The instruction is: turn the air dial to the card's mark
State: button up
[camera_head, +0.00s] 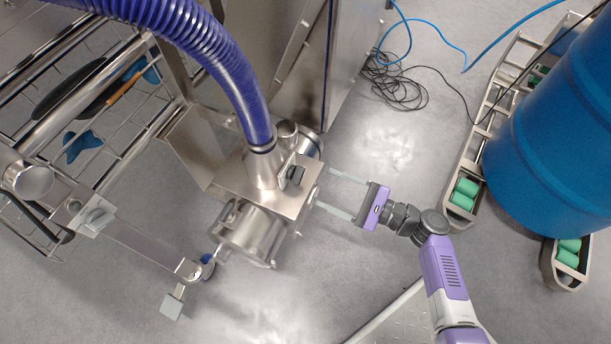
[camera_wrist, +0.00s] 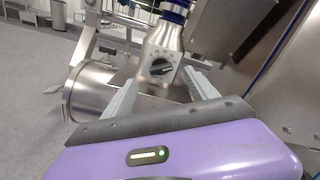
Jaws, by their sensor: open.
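The air dial is a black knob (camera_wrist: 160,67) with a raised grip bar, on a pale metal face with small marks around it. In the head view the dark knob (camera_head: 297,174) shows on the side of the steel fitting under the blue hose. The bar looks slightly tilted from horizontal in the wrist view; its exact setting is too small to read. My gripper (camera_head: 326,188) is open and empty, its two pale fingers pointing at the fitting. In the wrist view the fingers (camera_wrist: 161,80) stand apart on either side below the dial, not touching it. I cannot make out the card.
A ribbed blue hose (camera_head: 215,50) rises from the steel fitting (camera_head: 255,205). A wire rack (camera_head: 110,100) stands left. A blue drum (camera_head: 560,140) stands at right on a frame with green rollers. Coiled cables (camera_head: 395,85) lie on the floor behind.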

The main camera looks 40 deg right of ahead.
aim_at(302, 177)
jog(key=b+x, duration=0.1)
jog(key=x, duration=0.6)
jog(key=shift+w+a+b, duration=0.15)
jog(key=shift+w+b, duration=0.05)
jog(key=shift+b, duration=0.15)
jog(key=shift+c, duration=0.2)
jog(key=c, duration=1.3)
jog(key=shift+f+n, duration=0.1)
jog(key=shift+n, duration=0.3)
jog(key=n+b, duration=0.2)
jog(key=n, duration=0.1)
jog(key=n+b, duration=0.1)
jog(key=shift+s+f+n, duration=0.1)
jog(key=shift+f+n, duration=0.15)
jog(key=shift+n, duration=0.05)
jog(key=n+b, duration=0.3)
jog(key=n, duration=0.1)
jog(key=shift+a+f, duration=0.1)
jog(key=shift+n+b, duration=0.75)
jog(key=shift+n, duration=0.35)
